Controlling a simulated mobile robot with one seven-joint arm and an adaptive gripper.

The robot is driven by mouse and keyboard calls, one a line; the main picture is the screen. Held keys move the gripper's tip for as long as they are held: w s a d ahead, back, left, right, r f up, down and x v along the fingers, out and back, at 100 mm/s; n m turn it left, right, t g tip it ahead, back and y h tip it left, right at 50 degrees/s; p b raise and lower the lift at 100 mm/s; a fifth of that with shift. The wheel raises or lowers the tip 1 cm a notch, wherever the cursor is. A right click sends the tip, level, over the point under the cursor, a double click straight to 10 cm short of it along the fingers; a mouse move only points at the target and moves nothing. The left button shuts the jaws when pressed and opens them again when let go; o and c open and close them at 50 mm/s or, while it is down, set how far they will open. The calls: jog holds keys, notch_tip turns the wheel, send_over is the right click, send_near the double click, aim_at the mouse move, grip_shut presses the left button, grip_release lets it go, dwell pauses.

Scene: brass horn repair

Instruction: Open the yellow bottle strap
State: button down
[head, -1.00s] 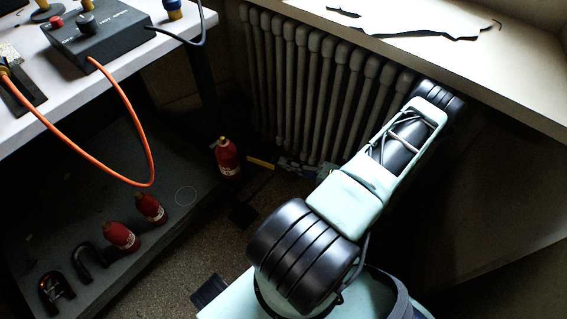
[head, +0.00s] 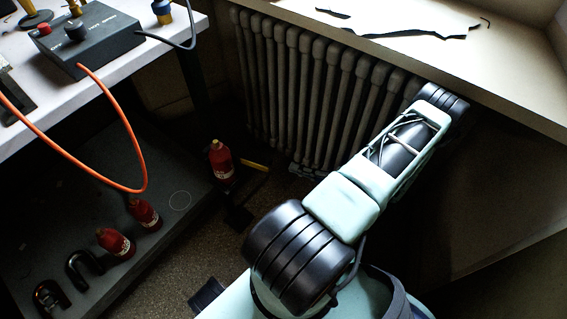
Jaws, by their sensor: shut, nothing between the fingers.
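A red bottle (head: 221,164) with a pale label and a yellowish top stands upright in the shadow near the foot of the radiator. A thin yellow strip (head: 254,166), which looks like the strap, sticks out to the right of this bottle. I cannot tell whether it is fastened. My arm (head: 345,205) runs from the lower right up toward the window sill and bends away there. My gripper does not show clearly; the arm and dark shadow hide that area. Some small grey parts beside the arm near the radiator's foot are too dark to name.
Two more red bottles (head: 115,243) and (head: 145,213) and dark U-shaped pieces (head: 83,268) are on the low grey shelf (head: 170,222). An orange cable (head: 132,145) hangs from the white table (head: 100,78). The radiator (head: 315,95) and sill (head: 510,75) bound the back.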

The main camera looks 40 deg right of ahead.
jog(key=v, duration=0.6)
jog(key=shift+s+f, duration=0.15)
jog(key=shift+a, duration=0.15)
